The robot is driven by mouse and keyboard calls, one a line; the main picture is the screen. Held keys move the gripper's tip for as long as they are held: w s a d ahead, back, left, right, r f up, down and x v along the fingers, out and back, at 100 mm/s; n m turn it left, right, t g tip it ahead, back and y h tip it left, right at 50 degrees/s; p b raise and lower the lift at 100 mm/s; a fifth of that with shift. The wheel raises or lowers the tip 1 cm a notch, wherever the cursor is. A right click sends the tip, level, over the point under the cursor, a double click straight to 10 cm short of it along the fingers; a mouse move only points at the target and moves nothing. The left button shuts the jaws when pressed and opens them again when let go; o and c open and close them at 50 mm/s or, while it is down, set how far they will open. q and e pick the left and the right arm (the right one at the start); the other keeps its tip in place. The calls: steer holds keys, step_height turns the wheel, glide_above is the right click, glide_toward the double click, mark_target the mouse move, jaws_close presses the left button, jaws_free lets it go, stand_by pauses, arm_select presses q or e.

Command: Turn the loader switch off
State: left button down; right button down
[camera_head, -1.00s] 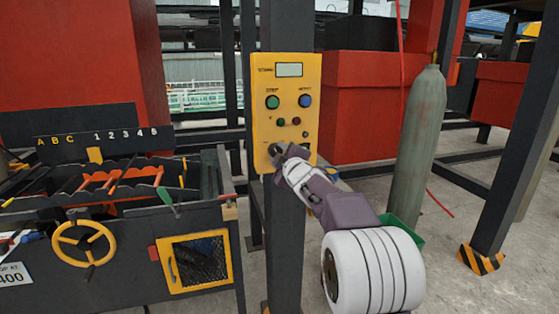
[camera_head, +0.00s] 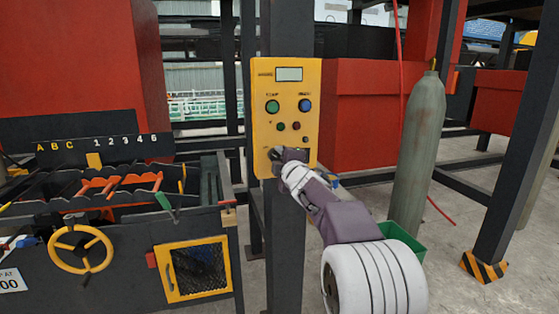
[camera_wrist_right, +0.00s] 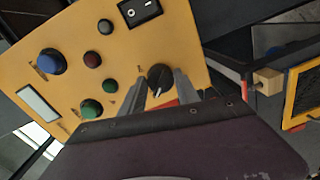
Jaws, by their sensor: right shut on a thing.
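A yellow control panel (camera_head: 262,122) is fixed to a dark post; it also shows tilted in the right wrist view (camera_wrist_right: 190,40). A black rotary knob (camera_wrist_right: 160,77) with a pale pointer line sits low on it. My right gripper (camera_head: 277,154) is at the panel's lower left. In the right wrist view its two grey fingers (camera_wrist_right: 163,84) are closed on the knob's sides. A black rocker switch (camera_wrist_right: 140,12) is apart from the fingers; in the head view the gripper hides it. I cannot read which control is labelled loader. My left gripper is out of view.
The panel also has a display (camera_head: 289,74), a green button (camera_head: 272,107), a blue button (camera_head: 305,105) and smaller buttons. A grey gas cylinder (camera_head: 418,150) stands right of the post. A bench with a yellow handwheel (camera_head: 80,268) is at left.

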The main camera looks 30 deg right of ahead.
steer(key=shift+f, duration=0.1)
steer(key=c, duration=0.9)
jaws_free()
steer(key=v, duration=0.9)
